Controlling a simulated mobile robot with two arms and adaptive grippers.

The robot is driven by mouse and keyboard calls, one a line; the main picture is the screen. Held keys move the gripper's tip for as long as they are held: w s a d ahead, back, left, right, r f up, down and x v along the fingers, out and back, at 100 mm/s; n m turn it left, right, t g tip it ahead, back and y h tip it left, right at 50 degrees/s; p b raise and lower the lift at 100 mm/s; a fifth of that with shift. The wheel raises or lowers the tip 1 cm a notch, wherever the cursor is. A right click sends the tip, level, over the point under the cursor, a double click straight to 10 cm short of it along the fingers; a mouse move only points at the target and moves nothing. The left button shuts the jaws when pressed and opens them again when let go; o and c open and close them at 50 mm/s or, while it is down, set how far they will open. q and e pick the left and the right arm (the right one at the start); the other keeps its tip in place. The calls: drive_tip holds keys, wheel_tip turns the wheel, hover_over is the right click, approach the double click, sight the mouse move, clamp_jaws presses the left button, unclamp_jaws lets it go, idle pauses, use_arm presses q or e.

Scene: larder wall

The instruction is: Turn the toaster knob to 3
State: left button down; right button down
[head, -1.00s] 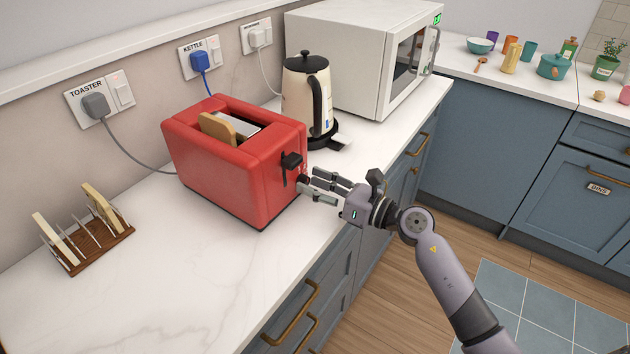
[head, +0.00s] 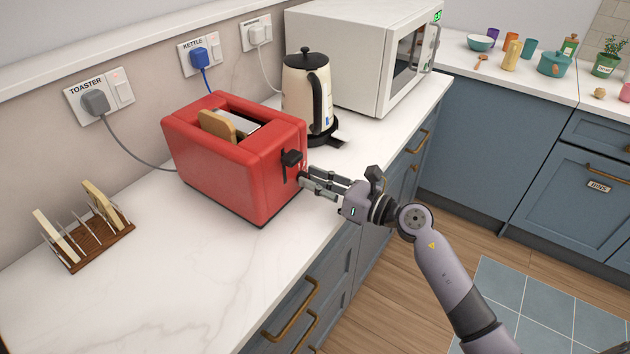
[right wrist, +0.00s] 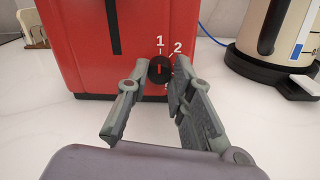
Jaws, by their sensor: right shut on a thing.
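The red toaster (head: 225,165) stands on the white counter with a slice of bread (head: 217,126) in a slot and a black lever (head: 291,159) on its end face. In the right wrist view, its black knob (right wrist: 160,69) has a red mark that stands upright, toward the 1. A 2 shows up and to the right; a further mark below right is mostly hidden by a finger. My right gripper (head: 308,178) is shut on the knob, one finger on each side, also in the right wrist view (right wrist: 159,80). My left gripper is out of view.
A cream kettle (head: 307,95) stands behind the toaster, beside a white microwave (head: 350,60). A toast rack (head: 85,240) stands at left. The toaster's grey plug (head: 95,103) is in the wall socket. The counter's front left is clear.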

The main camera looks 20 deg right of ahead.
drive_tip(key=shift+m, duration=0.3)
drive_tip(key=m+p, duration=0.2)
drive_tip(key=shift+r+m, duration=0.1)
drive_tip(key=shift+m, duration=0.2)
drive_tip(key=m+p, duration=0.3)
drive_tip(key=m, duration=0.1)
drive_tip(key=shift+d+m, duration=0.1)
drive_tip(key=shift+m, duration=0.2)
drive_tip(key=m+p, duration=0.2)
drive_tip(key=m, duration=0.2)
drive_tip(key=shift+m+t+p, duration=0.3)
drive_tip(key=shift+f+m+p, duration=0.15)
drive_tip(key=shift+m+p, duration=0.3)
drive_tip(key=shift+m, duration=0.5)
drive_tip(key=shift+f+m+p, duration=0.15)
drive_tip(key=shift+m+p, duration=0.3)
drive_tip(key=shift+m, duration=0.5)
drive_tip(key=c, duration=1.4)
unclamp_jaws()
